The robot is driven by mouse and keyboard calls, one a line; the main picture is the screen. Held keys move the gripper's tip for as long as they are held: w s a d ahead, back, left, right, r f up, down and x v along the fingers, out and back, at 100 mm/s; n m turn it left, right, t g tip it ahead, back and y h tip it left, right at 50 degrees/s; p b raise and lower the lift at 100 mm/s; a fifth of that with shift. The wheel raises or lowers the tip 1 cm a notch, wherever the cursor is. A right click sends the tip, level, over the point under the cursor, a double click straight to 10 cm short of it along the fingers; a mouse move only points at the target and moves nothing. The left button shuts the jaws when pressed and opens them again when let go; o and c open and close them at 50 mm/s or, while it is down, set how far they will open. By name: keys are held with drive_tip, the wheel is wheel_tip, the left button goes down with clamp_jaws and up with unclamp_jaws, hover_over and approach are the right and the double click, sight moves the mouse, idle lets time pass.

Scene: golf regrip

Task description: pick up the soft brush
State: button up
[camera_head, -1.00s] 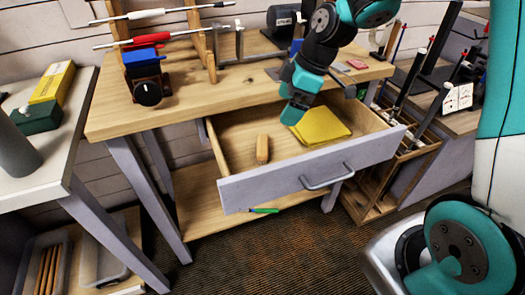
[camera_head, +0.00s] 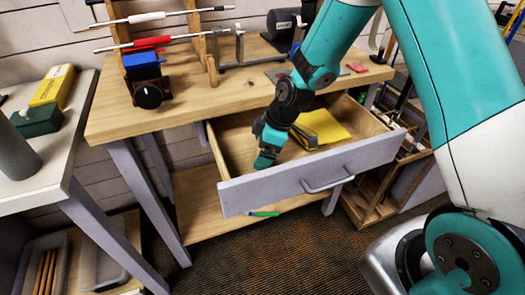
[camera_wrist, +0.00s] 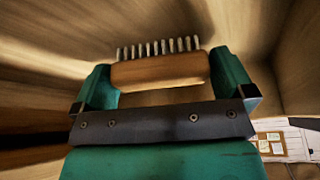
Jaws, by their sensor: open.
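The brush (camera_wrist: 160,70) has a light wooden body and a row of pale bristles. In the wrist view it lies crosswise between the two green fingers of my gripper, with small gaps hard to judge at its ends. My gripper (camera_head: 265,160) is open and reaches down into the open drawer, at the left part of its inside. In the head view my gripper hides the brush. Whether the fingers touch the brush cannot be told.
The drawer (camera_head: 310,177) is pulled out, its front wall close to my gripper. A yellow cloth-like sheet (camera_head: 328,122) lies in it to the right. The wooden bench top (camera_head: 190,115) overhangs behind, holding a blue-and-black device (camera_head: 147,80). A green pen-like item (camera_head: 264,214) lies below.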

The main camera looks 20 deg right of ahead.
drive_tip(key=c, duration=0.7)
wheel_tip(320, 180, up, 20)
drive_tip(key=p, duration=0.1)
drive_tip(key=d+f+m+t+h+p, duration=0.1)
drive_tip(key=d+f+m+p, duration=0.1)
drive_tip(key=d+f+m, duration=0.1)
drive_tip(key=s+d+f+m+h+p, duration=0.1)
drive_tip(key=d+f+m+p, duration=0.1)
drive_tip(key=f+m, duration=0.3)
drive_tip(key=s+d+f+m+t+h+p, duration=0.1)
drive_tip(key=d+f+m+h+p, duration=0.1)
drive_tip(key=d+f+m+p, duration=0.1)
drive_tip(key=shift+s+d+f+m+t, duration=0.1)
drive_tip(key=shift+d+f+m, duration=0.25)
drive_tip(key=shift+f, duration=0.25)
drive_tip(key=shift+s+d+f+m+t, duration=0.1)
drive_tip(key=shift+d+f+m, duration=0.15)
drive_tip(key=shift+f+m, duration=0.25)
drive_tip(key=shift+d+f+m+t, duration=0.1)
drive_tip(key=shift+d+f+m, duration=0.2)
drive_tip(key=shift+f, duration=0.35)
drive_tip(key=shift+s+d+r+p, duration=0.1)
drive_tip(key=shift+s+r+p, duration=0.1)
drive_tip(key=shift+p, duration=0.25)
drive_tip(key=shift+w+p+v, duration=0.1)
drive_tip(key=shift+p+v, duration=2.8)
drive_tip(key=shift+p, duration=1.1)
drive_tip(key=shift+w+p+v, duration=0.15)
drive_tip(key=shift+p+v, duration=2.8)
drive_tip(key=shift+p, duration=1)
